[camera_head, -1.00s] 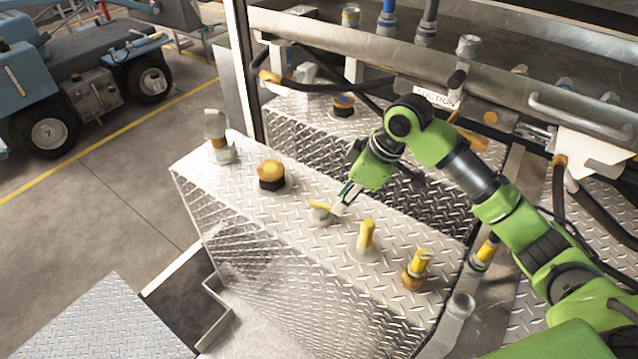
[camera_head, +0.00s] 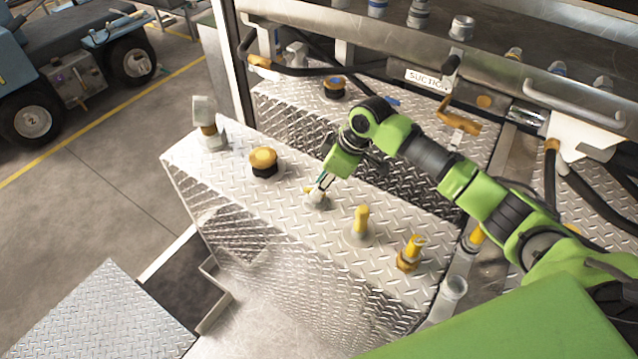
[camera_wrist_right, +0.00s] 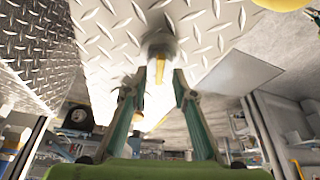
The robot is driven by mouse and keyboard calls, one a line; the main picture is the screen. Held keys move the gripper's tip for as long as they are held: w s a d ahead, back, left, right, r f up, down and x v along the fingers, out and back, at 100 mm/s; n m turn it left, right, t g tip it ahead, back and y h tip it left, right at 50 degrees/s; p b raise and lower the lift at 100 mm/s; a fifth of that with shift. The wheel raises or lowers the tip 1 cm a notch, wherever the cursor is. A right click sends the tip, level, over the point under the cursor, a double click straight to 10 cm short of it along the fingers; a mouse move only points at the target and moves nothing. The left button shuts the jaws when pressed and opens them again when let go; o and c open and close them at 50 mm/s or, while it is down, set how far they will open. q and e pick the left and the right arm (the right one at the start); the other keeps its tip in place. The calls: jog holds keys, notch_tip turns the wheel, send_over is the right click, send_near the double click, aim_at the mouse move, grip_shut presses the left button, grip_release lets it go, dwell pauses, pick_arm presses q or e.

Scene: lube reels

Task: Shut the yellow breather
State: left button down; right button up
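A small fitting with a yellow handle (camera_head: 308,190) and a pale metal base stands on the diamond-plate tank top, and I take it as the yellow breather. My right gripper (camera_head: 321,188) is right at it, coming from above right and partly hiding it. In the right wrist view, the two fingers (camera_wrist_right: 160,78) are apart, with the yellow handle (camera_wrist_right: 159,71) between their tips and a gap on each side. The grey base (camera_wrist_right: 160,44) lies just beyond. Whether a finger touches the handle is unclear. My left gripper is not in view.
On the same tank top (camera_head: 240,185) stand a yellow-capped black fitting (camera_head: 263,160), an upright yellow-handled fitting (camera_head: 361,222) and another yellow-handled one (camera_head: 410,253). A metal shelf with a SUCTION label (camera_head: 427,80) and dark hoses lies behind my right arm.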

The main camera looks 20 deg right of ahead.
jog(key=shift+w+a+f, duration=0.1)
jog(key=shift+a+f, duration=0.05)
jog(key=shift+f, duration=0.25)
jog(key=shift+w+a+f, duration=0.1)
jog(key=shift+f, duration=0.2)
grip_shut()
jog(key=shift+r+p, duration=0.15)
jog(key=shift+p, duration=0.2)
jog(key=m+p, duration=0.2)
jog(key=p, duration=0.2)
jog(key=shift+a+r+t+h+p, duration=0.1)
jog(key=shift+r+t+h+p, duration=0.05)
jog(key=shift+t+h+p, duration=0.2)
jog(key=shift+m, duration=0.5)
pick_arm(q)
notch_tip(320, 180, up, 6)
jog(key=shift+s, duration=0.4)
pick_arm(e)
jog(key=shift+f, duration=0.25)
